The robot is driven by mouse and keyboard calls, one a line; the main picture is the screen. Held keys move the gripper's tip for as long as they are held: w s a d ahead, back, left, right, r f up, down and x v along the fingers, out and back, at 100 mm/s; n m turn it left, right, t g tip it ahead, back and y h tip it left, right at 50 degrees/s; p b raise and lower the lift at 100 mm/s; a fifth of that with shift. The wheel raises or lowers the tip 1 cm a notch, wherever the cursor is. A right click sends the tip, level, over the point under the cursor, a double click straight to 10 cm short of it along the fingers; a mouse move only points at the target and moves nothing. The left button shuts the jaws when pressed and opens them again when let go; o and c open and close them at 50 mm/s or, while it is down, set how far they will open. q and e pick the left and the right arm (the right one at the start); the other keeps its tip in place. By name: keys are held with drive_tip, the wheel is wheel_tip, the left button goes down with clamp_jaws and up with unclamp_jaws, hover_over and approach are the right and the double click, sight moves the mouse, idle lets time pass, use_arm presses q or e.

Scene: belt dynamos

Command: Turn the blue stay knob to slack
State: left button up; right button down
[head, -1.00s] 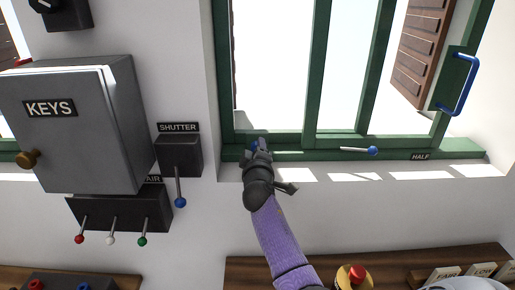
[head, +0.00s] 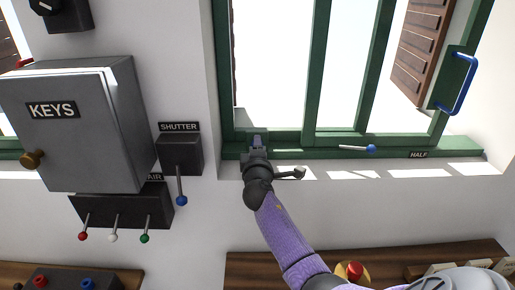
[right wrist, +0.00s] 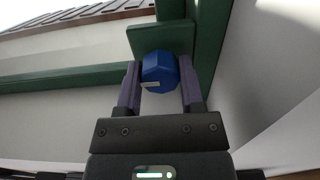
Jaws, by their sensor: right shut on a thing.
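The blue stay knob (right wrist: 160,68) is a faceted blue knob with a short white mark, on a small green plate at the window frame. In the right wrist view the mark lies low on its face, towards the left. My right gripper (right wrist: 159,82) is shut on the knob, one finger on each side. In the head view my right gripper (head: 258,142) is at the lower left corner of the green window frame (head: 285,140) and hides the knob. My left gripper is not in view.
A lever with a blue ball (head: 371,148) lies along the sill to the right, left of a HALF label (head: 418,155). A grey KEYS box (head: 75,120) and a SHUTTER lever box (head: 180,155) are on the left wall. A red button (head: 354,270) is below.

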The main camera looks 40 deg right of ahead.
drive_tip(key=shift+c, duration=1.1)
unclamp_jaws()
drive_tip(key=v, duration=1)
drive_tip(key=shift+p, duration=0.35)
